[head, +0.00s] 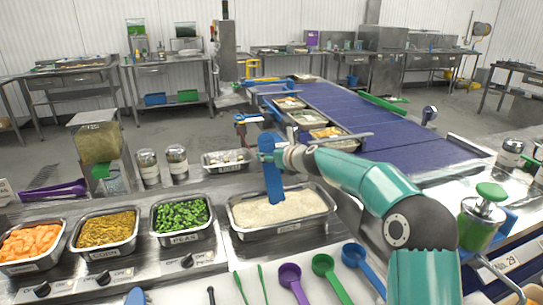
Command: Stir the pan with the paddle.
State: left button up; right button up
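A steel pan (262,233) of white rice stands on the counter at the middle. My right arm covers the area right of the pan. My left gripper is not in view.
Pans of carrots (32,244), corn (107,229) and peas (181,216) stand left of the rice. Purple (290,277), green (324,266) and blue (355,256) scoops lie in front. A dispenser (482,215) stands right. A blue conveyor (350,112) with trays runs behind.

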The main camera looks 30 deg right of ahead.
jog(key=shift+s+d, duration=0.7)
jog(key=shift+d, duration=2.2)
jog(key=w+a+p, duration=0.2)
jog(key=w+a, duration=0.1)
jog(key=a, duration=0.9)
jog(key=shift+s+d, duration=1.5)
jog(key=shift+d, duration=4.5)
jog(key=shift+w+a+p, duration=0.1)
jog(key=shift+w+a, duration=0.15)
jog(key=shift+a, duration=0.7)
jog(key=shift+w+a+p, duration=0.1)
jog(key=shift+w+a, duration=0.1)
jog(key=shift+a, duration=0.8)
jog(key=shift+w+a+p, duration=0.1)
jog(key=shift+w+a, duration=0.15)
jog(key=shift+a, duration=0.7)
notch_tip(320, 180, up, 12)
jog(key=p, duration=1.2)
